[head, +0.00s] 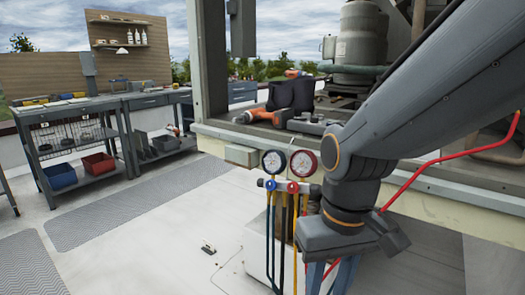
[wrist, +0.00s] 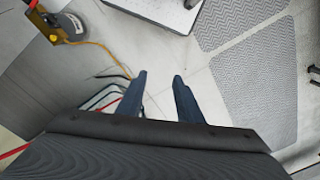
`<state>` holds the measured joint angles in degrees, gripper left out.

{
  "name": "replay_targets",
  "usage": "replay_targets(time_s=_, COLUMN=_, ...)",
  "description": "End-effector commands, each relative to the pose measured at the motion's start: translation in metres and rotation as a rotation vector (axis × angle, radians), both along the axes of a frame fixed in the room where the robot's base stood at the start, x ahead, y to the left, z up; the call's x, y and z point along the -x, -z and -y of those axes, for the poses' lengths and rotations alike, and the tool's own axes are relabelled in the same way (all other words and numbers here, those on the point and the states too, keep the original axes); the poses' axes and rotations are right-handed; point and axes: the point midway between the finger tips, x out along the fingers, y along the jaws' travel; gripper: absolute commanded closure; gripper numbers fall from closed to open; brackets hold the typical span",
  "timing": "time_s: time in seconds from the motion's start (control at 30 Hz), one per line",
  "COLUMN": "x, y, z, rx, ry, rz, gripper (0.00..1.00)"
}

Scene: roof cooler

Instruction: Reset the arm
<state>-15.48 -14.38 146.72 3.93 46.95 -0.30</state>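My gripper (wrist: 160,77) shows in the wrist view with its two dark blue fingers apart and nothing between them. It points down over the pale floor. In the head view my arm reaches in from the upper right and bends down in front of the cooler unit (head: 440,190). The blue fingers (head: 330,276) show at the bottom edge there, with their tips cut off.
An orange drill (head: 258,115) and a black bag (head: 291,94) lie on the unit's ledge. A workbench (head: 70,105) with red and blue bins stands at left. Grey mats (head: 130,205) lie on the floor. A red hose (head: 440,160) runs beside my arm.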

Motion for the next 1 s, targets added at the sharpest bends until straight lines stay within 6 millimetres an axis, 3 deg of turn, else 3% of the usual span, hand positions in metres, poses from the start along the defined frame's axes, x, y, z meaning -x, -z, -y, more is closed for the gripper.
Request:
replay_targets(time_s=0.37, x=-0.002, y=-0.030, z=0.022, rx=0.015, ry=0.071, rz=-0.002, gripper=0.67)
replay_targets(time_s=0.7, x=0.000, y=-0.073, z=0.062, rx=0.037, ry=0.182, rz=-0.006, gripper=0.67)
replay_targets(time_s=1.0, x=0.002, y=-0.087, z=0.083, rx=0.047, ry=0.234, rz=-0.006, gripper=0.67)
